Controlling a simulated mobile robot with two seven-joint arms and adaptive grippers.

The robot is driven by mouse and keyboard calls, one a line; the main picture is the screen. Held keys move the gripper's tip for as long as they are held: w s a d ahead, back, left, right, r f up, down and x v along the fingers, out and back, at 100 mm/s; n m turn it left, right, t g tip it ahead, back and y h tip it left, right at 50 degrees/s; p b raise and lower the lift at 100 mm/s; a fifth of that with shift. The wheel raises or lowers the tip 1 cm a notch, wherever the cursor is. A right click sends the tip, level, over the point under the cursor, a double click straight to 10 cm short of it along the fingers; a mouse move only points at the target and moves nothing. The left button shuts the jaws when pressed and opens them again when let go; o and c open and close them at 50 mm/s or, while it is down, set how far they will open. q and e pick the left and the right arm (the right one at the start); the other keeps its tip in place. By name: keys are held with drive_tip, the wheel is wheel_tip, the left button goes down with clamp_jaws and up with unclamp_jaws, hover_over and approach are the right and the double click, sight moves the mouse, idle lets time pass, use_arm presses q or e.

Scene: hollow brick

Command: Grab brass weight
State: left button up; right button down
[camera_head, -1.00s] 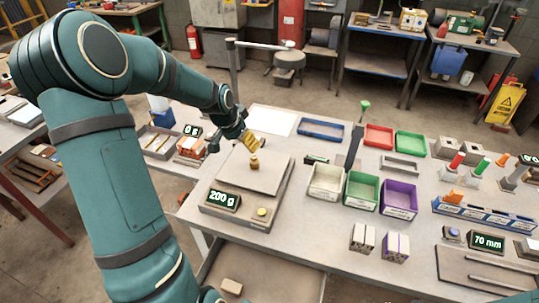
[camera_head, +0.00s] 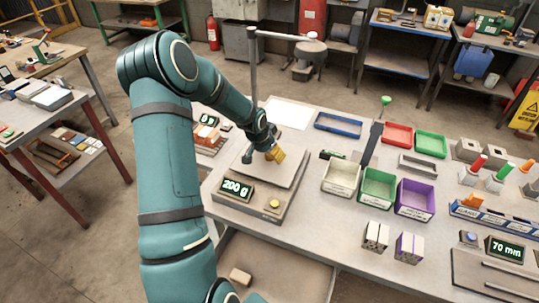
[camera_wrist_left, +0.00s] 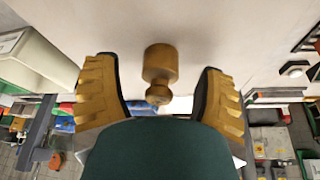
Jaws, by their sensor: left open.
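The brass weight (camera_wrist_left: 160,66) is a small cylinder with a narrow neck and knob, in the upper middle of the left wrist view. It stands between the two yellow ribbed fingers, with a gap on each side. In the head view my left gripper (camera_head: 267,154) is low over the pan of the scale (camera_head: 285,172); it is open, and the weight is hidden there behind the gripper. The scale's display (camera_head: 236,188) reads 200 g. My right gripper is not in view.
White (camera_head: 341,178), green (camera_head: 378,188) and purple (camera_head: 415,200) bins stand right of the scale. A post with a side arm (camera_head: 254,75) rises behind it. Blue (camera_head: 338,125) and red (camera_head: 397,134) trays lie farther back. An open drawer (camera_head: 265,262) is below the table edge.

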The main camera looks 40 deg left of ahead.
use_arm(q)
drive_tip(key=shift+w+f, duration=0.15)
drive_tip(key=shift+f, duration=0.25)
clamp_jaws()
drive_tip(key=shift+r, duration=0.1)
